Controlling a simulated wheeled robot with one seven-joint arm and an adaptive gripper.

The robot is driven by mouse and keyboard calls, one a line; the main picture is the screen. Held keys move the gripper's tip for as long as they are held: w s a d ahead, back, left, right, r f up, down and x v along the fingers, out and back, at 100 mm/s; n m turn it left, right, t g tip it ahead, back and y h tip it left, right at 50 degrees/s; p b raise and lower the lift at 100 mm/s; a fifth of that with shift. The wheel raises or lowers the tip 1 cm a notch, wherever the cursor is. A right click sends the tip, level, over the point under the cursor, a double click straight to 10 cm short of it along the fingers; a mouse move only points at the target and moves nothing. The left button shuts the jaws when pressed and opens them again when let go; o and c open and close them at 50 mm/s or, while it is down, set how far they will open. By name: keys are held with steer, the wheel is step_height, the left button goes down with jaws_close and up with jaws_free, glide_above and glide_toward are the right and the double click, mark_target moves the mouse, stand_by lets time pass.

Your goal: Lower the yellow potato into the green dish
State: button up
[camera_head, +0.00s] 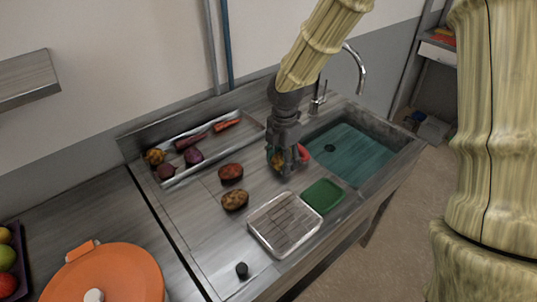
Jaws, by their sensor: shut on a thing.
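My gripper (285,166) is over the steel counter, left of the sink. It is shut on the yellow potato (277,160), which shows partly between and beside its fingers. The green dish (323,196) lies on the counter in front of the sink, below and to the right of my gripper. No object shows in it. The potato is apart from the dish in the picture. A red thing (303,153) shows just behind my gripper, partly hidden.
A clear tray with bars (284,224) stands next to the green dish. A red potato (231,172) and a brown potato (235,200) lie to the left. A long tray (215,152) with several vegetables is at the back. The sink (352,155) is at right, with a tap (319,97).

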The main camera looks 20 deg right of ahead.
steer(key=s+d, duration=0.3)
steer(key=d, duration=0.1)
steer(key=p, duration=0.2)
glide_toward(320, 198)
steer(key=shift+w+a+f, duration=0.15)
steer(key=shift+w+a, duration=0.05)
steer(key=shift+a, duration=0.15)
steer(key=shift+s+d+f, duration=0.25)
steer(key=shift+d+f, duration=0.2)
steer(key=shift+f+b, duration=1.25)
steer(key=shift+f, duration=1.45)
stand_by(2.6)
steer(key=o, duration=1.3)
steer(key=shift+c, duration=0.2)
steer(key=shift+r, duration=0.1)
